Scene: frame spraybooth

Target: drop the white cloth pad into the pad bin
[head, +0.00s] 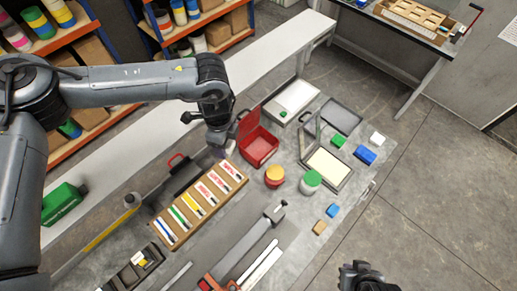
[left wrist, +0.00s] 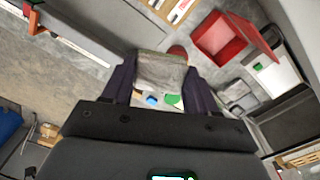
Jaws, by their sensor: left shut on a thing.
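My left gripper (head: 220,140) is shut on a pale grey-white pad, which I take as the white cloth pad (left wrist: 160,70), seen between its two fingers in the left wrist view. In the head view the pad is mostly hidden by the gripper. The red bin (head: 261,151), which looks like the pad bin, stands open with its lid raised. It also shows in the left wrist view (left wrist: 217,37), up and right of the held pad. My left gripper is just left of the bin, apart from it. My right gripper (head: 362,272) is at the bottom edge; its jaws are unclear.
A wooden rack with coloured strips (head: 198,205) lies left of the bin. A yellow-topped jar (head: 274,176) and a green-topped jar (head: 310,182) stand to its right. A framed panel (head: 327,168) and small blocks (head: 365,155) lie beyond.

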